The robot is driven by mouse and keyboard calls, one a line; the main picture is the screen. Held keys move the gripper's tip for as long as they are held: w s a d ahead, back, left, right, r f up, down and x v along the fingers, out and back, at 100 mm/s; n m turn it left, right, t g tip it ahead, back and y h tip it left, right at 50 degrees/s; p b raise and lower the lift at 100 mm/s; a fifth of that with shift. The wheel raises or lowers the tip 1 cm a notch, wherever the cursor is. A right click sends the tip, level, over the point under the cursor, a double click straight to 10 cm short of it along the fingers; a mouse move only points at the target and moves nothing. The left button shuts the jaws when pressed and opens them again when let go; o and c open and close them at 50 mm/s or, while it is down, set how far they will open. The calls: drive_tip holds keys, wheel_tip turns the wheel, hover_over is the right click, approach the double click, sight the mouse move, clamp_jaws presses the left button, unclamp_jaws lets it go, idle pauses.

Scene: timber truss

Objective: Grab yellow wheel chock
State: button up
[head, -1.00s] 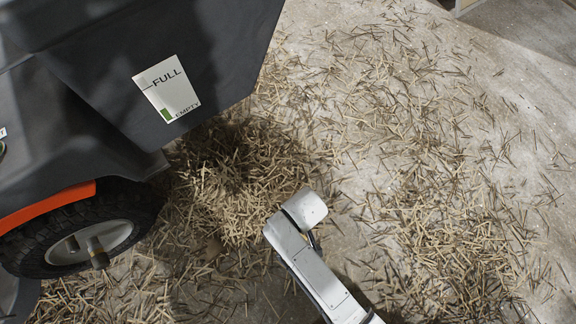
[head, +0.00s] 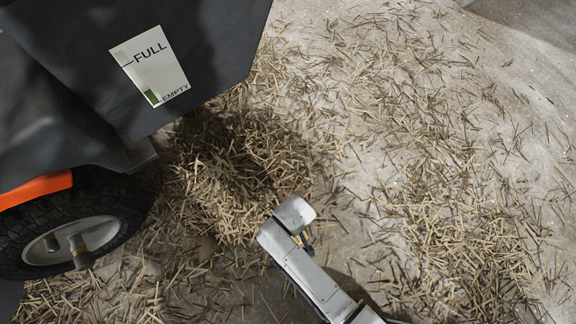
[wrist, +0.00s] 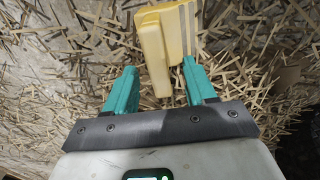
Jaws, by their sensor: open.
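The yellow wheel chock (wrist: 166,42) shows in the wrist view at the top centre, with grey stripes on its right part. The chock's lower end lies between the fingers in the picture, nearer the right finger. I cannot tell whether it touches a finger.
A dark machine with a FULL/EMPTY label (head: 150,66) fills the upper left of the head view. Its black wheel (head: 78,226) stands on the floor at the left. Straw-like wood pieces (head: 235,170) litter the concrete floor, heaped below the machine. The right side has no large obstacles.

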wheel_tip(320, 180, down, 4)
drive_tip(key=shift+w+d+r+b, duration=0.1)
drive_tip(key=shift+d+b, duration=0.05)
drive_tip(key=shift+b, duration=0.9)
drive_tip(key=shift+r, duration=0.1)
clamp_jaws()
idle(0.4)
